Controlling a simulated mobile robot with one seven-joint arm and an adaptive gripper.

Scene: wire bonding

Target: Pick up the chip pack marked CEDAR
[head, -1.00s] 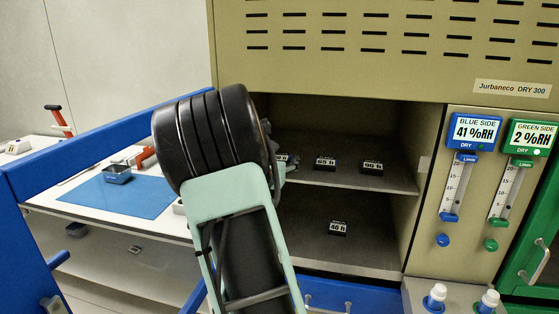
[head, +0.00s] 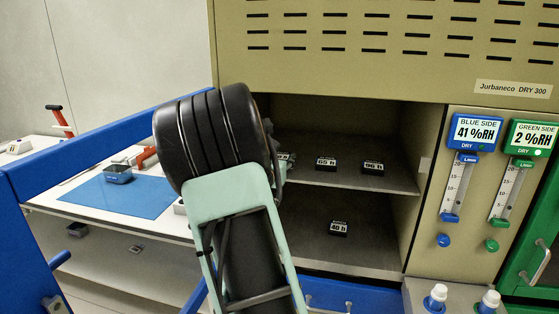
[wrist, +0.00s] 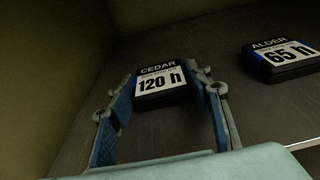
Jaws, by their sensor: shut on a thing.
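The CEDAR chip pack (wrist: 161,83) is a small black block with a white label reading 120 h. In the wrist view it sits between the two blue-padded fingers of my gripper (wrist: 166,80), which are shut on its sides near their tips. I cannot tell whether the pack touches the shelf below it. In the head view my arm hides most of the gripper, and only a sliver of a labelled pack (head: 284,158) shows beside it.
The ALDER pack (wrist: 282,60), marked 65 h, lies to the right on the same shelf. A 96 h pack (head: 373,167) is farther right. A 48 h pack (head: 338,228) lies on the level below. The cabinet wall (wrist: 45,70) is close on the left.

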